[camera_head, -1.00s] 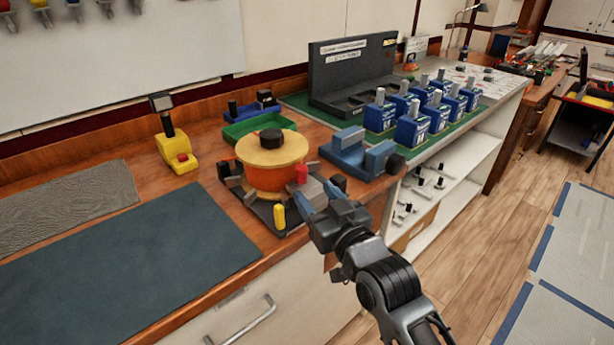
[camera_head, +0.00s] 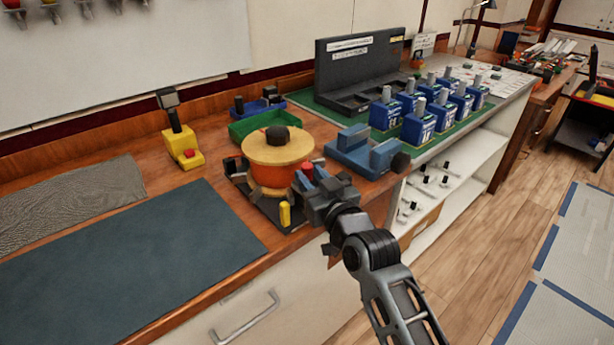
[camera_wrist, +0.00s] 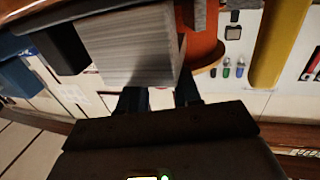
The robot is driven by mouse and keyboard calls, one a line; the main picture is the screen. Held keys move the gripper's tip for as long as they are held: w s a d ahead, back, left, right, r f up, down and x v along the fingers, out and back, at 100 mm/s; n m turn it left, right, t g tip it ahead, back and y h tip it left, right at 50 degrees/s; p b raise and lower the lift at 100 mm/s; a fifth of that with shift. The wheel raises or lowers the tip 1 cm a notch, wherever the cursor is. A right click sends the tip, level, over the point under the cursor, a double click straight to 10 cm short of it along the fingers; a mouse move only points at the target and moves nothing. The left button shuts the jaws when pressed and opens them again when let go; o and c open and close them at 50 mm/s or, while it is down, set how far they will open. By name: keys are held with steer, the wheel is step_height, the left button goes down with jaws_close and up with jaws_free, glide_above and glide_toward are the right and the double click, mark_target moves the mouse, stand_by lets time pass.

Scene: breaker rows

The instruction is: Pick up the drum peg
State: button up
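The orange drum (camera_head: 270,176) with a pale wooden top (camera_head: 277,150) stands on a dark base (camera_head: 240,193) near the bench's front edge. A black knob (camera_head: 277,136) sits on its top. A red peg (camera_head: 306,167) shows at the drum's right side, and a yellow peg (camera_head: 284,214) stands at the base's front corner. I cannot tell which part is the drum peg. My gripper (camera_head: 309,180) is beside the drum's right side, close to the red peg. In the wrist view its fingers (camera_wrist: 159,98) are apart, with a grey block (camera_wrist: 130,48) just beyond them. Nothing shows held.
A blue fixture (camera_head: 365,153) stands right of the drum, and a green tray (camera_head: 265,120) behind it. A yellow stand with a red button (camera_head: 185,155) is left. Several blue breakers (camera_head: 420,120) stand farther right. The dark mat (camera_head: 130,260) is clear.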

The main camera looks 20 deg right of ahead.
jaws_close()
steer(key=shift+r, duration=0.1)
